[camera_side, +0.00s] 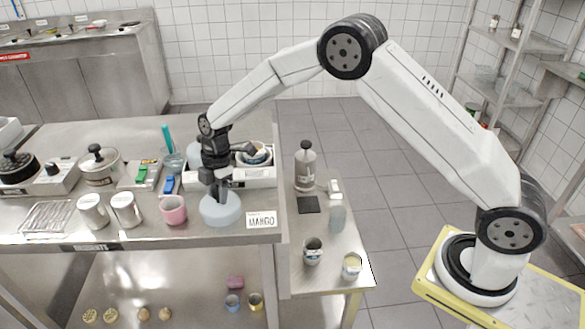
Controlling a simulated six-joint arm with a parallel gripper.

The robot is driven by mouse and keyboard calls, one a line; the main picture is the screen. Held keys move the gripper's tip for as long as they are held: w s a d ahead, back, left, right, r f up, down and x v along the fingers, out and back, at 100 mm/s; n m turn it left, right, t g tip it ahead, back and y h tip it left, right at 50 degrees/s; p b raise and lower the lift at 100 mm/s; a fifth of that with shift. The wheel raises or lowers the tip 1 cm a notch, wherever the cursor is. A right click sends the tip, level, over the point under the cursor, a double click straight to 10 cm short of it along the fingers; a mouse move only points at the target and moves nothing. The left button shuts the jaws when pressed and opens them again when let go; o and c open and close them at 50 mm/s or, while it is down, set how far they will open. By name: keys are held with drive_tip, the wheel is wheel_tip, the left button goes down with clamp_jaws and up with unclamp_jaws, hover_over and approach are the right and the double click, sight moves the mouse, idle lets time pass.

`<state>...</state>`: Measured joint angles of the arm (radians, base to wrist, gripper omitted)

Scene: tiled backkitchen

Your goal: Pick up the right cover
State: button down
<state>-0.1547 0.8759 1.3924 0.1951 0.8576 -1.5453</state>
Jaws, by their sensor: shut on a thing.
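A pale blue round cover (221,210) is at the front edge of the steel counter, left of the MANGO card. My gripper (221,194) points down over it and is shut on its top. The grip point itself is small and partly hidden by the fingers. I cannot tell whether the cover touches the counter or hangs just above it. Another pale rounded thing (194,153) shows partly behind my gripper, mostly hidden.
The MANGO card (262,220) stands close right. A lower side table (335,258) holds bottles and cans.

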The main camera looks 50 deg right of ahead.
sight(216, 192)
drive_tip(key=shift+r, duration=0.15)
drive_tip(key=shift+r, duration=0.4)
wheel_tip(216, 192, up, 2)
drive_tip(key=s+d+r, duration=0.2)
drive_tip(key=s+r, duration=0.8)
drive_tip(key=s, duration=0.3)
drive_tip(key=shift+s+d, duration=0.15)
drive_tip(key=shift+s, duration=0.25)
drive_tip(key=shift+w, duration=0.1)
